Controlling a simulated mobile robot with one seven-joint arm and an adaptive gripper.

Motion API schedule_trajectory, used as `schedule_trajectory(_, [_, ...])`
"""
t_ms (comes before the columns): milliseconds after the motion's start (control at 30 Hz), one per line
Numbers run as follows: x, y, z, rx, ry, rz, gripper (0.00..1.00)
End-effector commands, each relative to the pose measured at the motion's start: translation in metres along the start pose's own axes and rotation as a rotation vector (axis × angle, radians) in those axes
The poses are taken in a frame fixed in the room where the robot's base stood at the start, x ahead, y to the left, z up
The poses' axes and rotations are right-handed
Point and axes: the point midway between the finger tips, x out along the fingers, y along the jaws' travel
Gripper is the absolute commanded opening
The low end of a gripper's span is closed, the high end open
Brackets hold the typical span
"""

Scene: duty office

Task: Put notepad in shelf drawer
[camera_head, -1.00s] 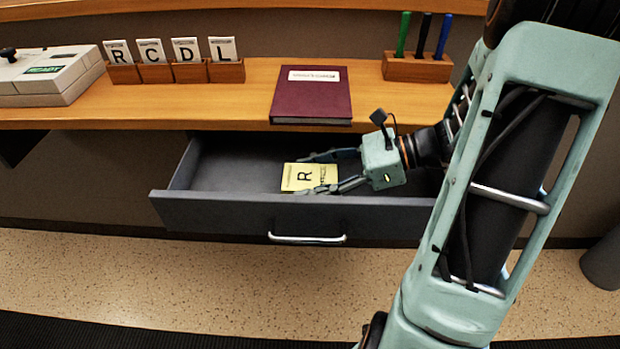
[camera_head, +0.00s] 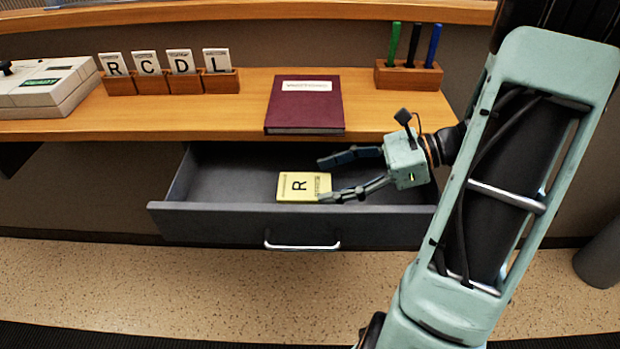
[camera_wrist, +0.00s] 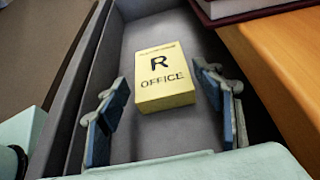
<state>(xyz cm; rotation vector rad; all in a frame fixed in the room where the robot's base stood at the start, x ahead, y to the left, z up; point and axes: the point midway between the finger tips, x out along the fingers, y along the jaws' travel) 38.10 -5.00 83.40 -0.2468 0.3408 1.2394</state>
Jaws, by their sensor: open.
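The yellow notepad (camera_head: 303,187), marked with a black R, lies flat on the floor of the open grey shelf drawer (camera_head: 215,217). In the wrist view the notepad (camera_wrist: 163,88) also reads OFFICE and lies ahead of the fingertips. My gripper (camera_head: 322,178) is open and empty, to the right of the notepad in the head view. In the wrist view its two fingers (camera_wrist: 160,105) are spread wide, one on each side of the notepad's near end. Neither finger clearly touches it.
The wooden shelf (camera_head: 215,122) above the drawer carries a maroon book (camera_head: 306,106), a pen holder (camera_head: 408,76), lettered cards in wooden blocks (camera_head: 170,82) and a white box (camera_head: 45,92). The drawer's left part is empty. The drawer handle (camera_head: 302,246) faces the floor area.

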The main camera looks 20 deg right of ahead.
Motion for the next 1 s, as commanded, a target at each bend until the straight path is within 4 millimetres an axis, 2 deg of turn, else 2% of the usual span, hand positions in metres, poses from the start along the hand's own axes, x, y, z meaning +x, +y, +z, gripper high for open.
schedule_trajectory(33, [-0.013,-0.001,0.003,0.001,0.0,-0.003,0.61])
schedule_trajectory(100, [-0.028,-0.001,0.002,0.0,0.001,-0.003,0.61])
schedule_trajectory(333, [-0.058,0.0,0.001,-0.001,0.0,-0.001,0.61])
schedule_trajectory(500, [-0.064,0.0,0.0,-0.001,0.0,0.0,0.61])
schedule_trajectory(1000, [-0.064,0.001,0.003,-0.004,0.004,0.002,0.61])
